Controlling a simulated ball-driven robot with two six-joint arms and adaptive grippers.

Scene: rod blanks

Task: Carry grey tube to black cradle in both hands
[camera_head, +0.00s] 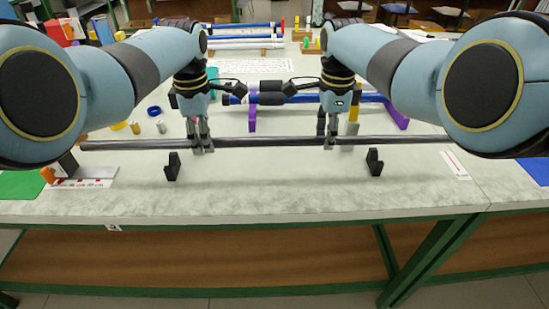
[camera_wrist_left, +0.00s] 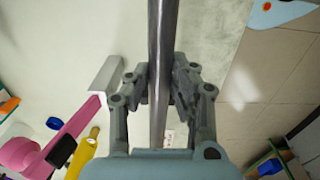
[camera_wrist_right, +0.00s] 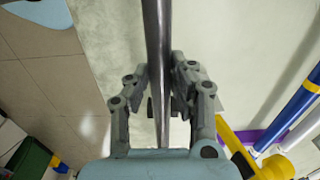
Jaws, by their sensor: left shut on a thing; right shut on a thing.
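The grey tube (camera_head: 265,141) is long and dark, and lies level across the head view. My left gripper (camera_head: 203,148) is shut on it left of its middle. My right gripper (camera_head: 330,145) is shut on it further right. The tube runs between the fingers in the left wrist view (camera_wrist_left: 160,75) and the right wrist view (camera_wrist_right: 158,70). The black cradle shows as two separate black supports, a left one (camera_head: 172,167) and a right one (camera_head: 374,162), on the table in front of the tube. The tube appears apart from both supports. My right arm hides the tube's right end.
Behind the tube, a blue tube (camera_head: 300,98) lies on purple supports (camera_head: 252,118). White and blue tubes (camera_head: 235,40) lie on a rack further back. A green mat (camera_head: 20,184) is at the left and a blue mat (camera_head: 537,170) at the right. The table's front middle is clear.

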